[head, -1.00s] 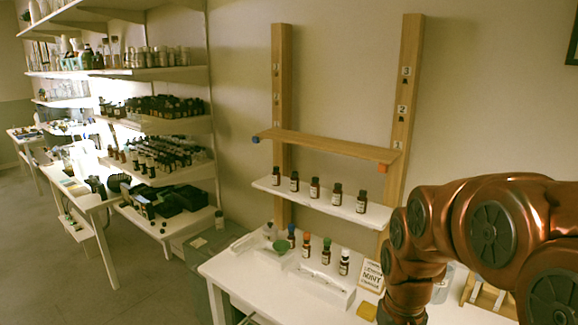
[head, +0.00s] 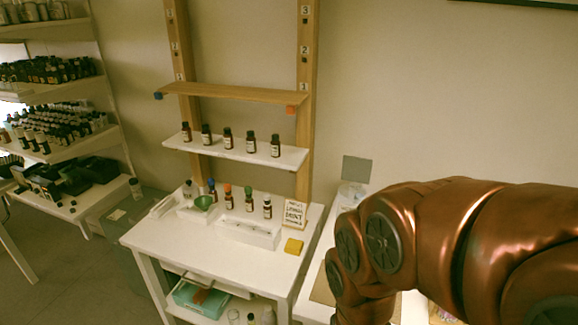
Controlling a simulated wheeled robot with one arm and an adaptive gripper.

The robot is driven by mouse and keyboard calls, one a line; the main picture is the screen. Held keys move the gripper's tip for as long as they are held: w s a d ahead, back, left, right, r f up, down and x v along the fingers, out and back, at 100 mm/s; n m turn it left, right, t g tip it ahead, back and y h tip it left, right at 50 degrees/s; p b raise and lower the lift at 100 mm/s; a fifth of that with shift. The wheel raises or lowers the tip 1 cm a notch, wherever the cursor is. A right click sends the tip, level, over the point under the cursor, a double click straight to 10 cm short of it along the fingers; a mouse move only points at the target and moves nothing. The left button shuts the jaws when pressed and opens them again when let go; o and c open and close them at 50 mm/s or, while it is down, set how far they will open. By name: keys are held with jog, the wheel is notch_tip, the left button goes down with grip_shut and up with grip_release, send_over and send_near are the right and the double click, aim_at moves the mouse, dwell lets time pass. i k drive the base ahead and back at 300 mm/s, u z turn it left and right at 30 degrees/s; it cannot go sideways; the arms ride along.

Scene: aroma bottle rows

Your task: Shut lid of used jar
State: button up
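My copper-coloured arm fills the lower right of the head view, to the right of and in front of the jar. My gripper is out of view.
A white shelf (head: 240,151) with dark bottles hangs behind. Shelves crowded with bottles stand at left. My arm hides much of the right-hand table.

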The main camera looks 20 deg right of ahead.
aim_at(354, 169)
jog(key=z, duration=0.75)
jog(key=k, duration=1.1)
jog(key=u, duration=0.9)
jog(key=i, duration=1.35)
jog(key=z, duration=1)
jog(key=i, duration=0.3)
jog(key=z, duration=0.4)
